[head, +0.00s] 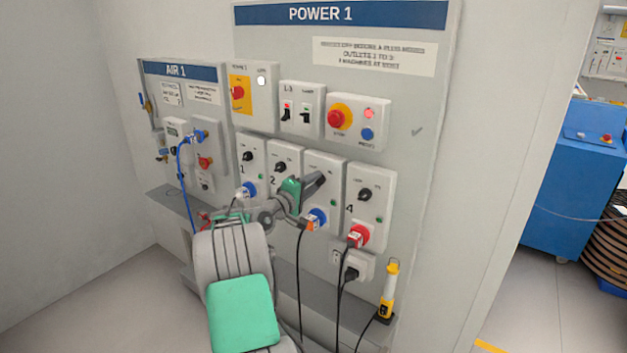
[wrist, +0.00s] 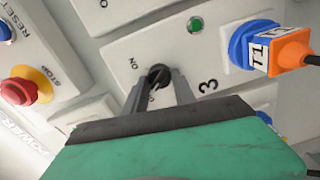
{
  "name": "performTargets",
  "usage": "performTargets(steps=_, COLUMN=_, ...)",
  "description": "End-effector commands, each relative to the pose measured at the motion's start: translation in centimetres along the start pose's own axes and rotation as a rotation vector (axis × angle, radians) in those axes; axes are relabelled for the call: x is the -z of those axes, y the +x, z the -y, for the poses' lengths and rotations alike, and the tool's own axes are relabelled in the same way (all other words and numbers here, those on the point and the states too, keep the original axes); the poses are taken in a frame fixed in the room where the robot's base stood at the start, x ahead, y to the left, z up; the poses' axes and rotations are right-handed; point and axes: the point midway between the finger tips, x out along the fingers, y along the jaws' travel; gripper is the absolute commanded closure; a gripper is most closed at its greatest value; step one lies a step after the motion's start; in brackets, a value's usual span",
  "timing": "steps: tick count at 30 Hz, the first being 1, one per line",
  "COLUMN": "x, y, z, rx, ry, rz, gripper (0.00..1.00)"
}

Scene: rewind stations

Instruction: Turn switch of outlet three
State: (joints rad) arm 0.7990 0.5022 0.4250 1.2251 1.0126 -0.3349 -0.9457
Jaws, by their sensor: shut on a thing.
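Outlet three (wrist: 212,48) is a light grey box marked 3 in the wrist view, with a green lamp and a blue socket. Its black rotary switch (wrist: 158,74) sits between my gripper's fingertips (wrist: 160,84), and the gripper is shut on it. ON is printed beside the switch. In the head view my gripper (head: 314,183) reaches the panel and hides the switch of outlet three, whose box (head: 325,162) shows around it.
Outlet four (head: 370,200) is close to the right with a red plug (head: 357,236). Outlet two (head: 284,158) is close to the left. A red stop button (head: 339,117) is above. Black cables (head: 300,270) hang below. A yellow lamp (head: 389,290) stands on the ledge.

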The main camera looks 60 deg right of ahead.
Motion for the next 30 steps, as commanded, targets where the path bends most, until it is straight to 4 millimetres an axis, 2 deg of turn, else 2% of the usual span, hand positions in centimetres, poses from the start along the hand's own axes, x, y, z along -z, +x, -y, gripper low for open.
performTargets(steps=9, x=-0.01, y=-0.01, z=-0.02, rx=0.0, ry=-0.131, rz=0.0, gripper=1.0)
performTargets(steps=25, x=-0.02, y=-0.01, z=0.08, rx=0.0, ry=-0.158, rz=0.0, gripper=1.0)
performTargets(steps=26, x=-0.02, y=-0.01, z=0.07, rx=0.0, ry=-0.157, rz=0.0, gripper=0.67)
performTargets(steps=30, x=-0.02, y=-0.01, z=0.08, rx=0.0, ry=-0.157, rz=0.0, gripper=0.56)
